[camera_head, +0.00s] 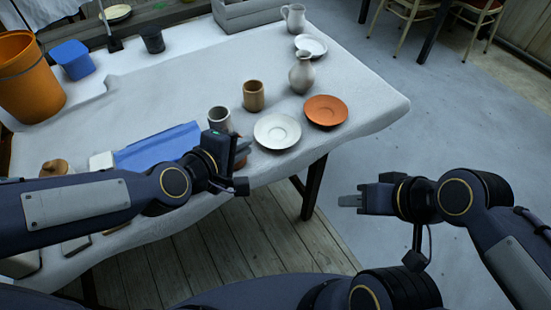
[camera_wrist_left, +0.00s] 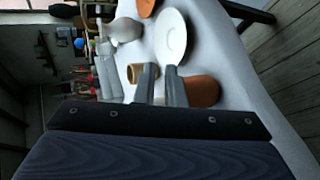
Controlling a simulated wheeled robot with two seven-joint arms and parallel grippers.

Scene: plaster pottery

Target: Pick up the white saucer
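A white saucer (camera_head: 277,131) lies flat near the table's front edge, left of a terracotta saucer (camera_head: 326,110). The white saucer also shows in the left wrist view (camera_wrist_left: 172,37), beyond the fingertips. A second, smaller white dish (camera_head: 311,45) lies at the back right. My left gripper (camera_head: 243,150) is just left of the near white saucer, apart from it. In the left wrist view its two fingers (camera_wrist_left: 161,72) are spread, with no object held. My right gripper (camera_head: 348,201) is off the table's front right; its finger gap cannot be made out.
A grey cup (camera_head: 219,118), a tan cup (camera_head: 253,96) and a white jug (camera_head: 302,72) stand behind the left gripper and saucer. A brown-red pot (camera_wrist_left: 202,92) is close beside the left fingers.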

